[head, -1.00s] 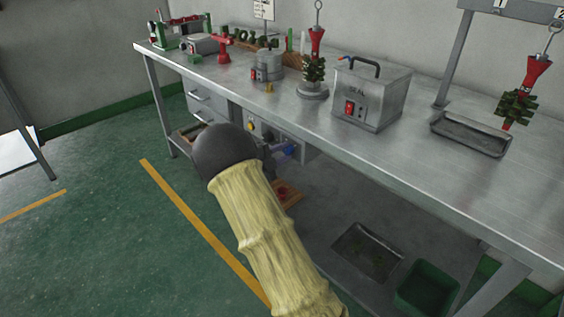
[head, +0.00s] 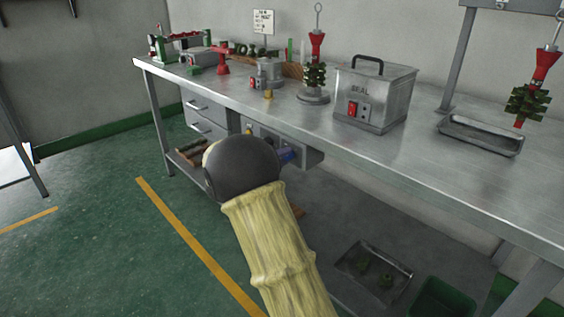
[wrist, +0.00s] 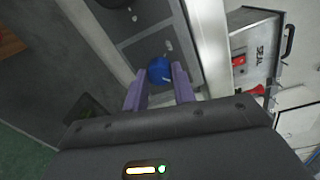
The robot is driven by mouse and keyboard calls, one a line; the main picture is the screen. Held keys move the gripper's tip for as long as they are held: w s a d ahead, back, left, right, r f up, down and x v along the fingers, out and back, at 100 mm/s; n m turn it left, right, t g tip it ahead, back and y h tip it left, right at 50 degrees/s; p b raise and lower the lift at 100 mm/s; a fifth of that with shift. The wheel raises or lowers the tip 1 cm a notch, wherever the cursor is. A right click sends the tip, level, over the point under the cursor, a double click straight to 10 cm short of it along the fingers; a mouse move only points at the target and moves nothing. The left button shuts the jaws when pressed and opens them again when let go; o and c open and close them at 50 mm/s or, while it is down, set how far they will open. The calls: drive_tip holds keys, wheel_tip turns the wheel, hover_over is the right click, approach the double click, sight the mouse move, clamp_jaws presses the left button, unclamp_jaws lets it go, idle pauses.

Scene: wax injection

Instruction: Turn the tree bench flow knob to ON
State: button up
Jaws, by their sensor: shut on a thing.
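A round blue knob (wrist: 159,70) sits on a grey panel in the wrist view, between the two purple fingers of my gripper (wrist: 159,84). The fingers are shut on the knob. Any pointer or ON mark is hidden or too small to read. In the head view, the grey control panel (head: 310,158) hangs under the bench's front edge. My dark wrist and yellow-sleeved arm cover much of it, and only a bit of blue shows beside the wrist.
The metal bench (head: 450,185) carries a SEAL box (head: 375,98) with a red switch, a wax tree on a stand (head: 316,75), a small metal pot (head: 269,74) and a shallow tray (head: 481,135). Drawers (head: 205,118) are left of the panel. A green bin (head: 443,298) stands below.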

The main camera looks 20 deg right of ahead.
drive_tip(key=shift+s+f, duration=0.1)
drive_tip(key=shift+f, duration=0.05)
drive_tip(key=o, duration=1)
drive_tip(key=p+v, duration=0.3)
drive_tip(key=v, duration=1.4)
drive_tip(key=shift+a+p, duration=0.2)
drive_tip(key=shift+p, duration=0.2)
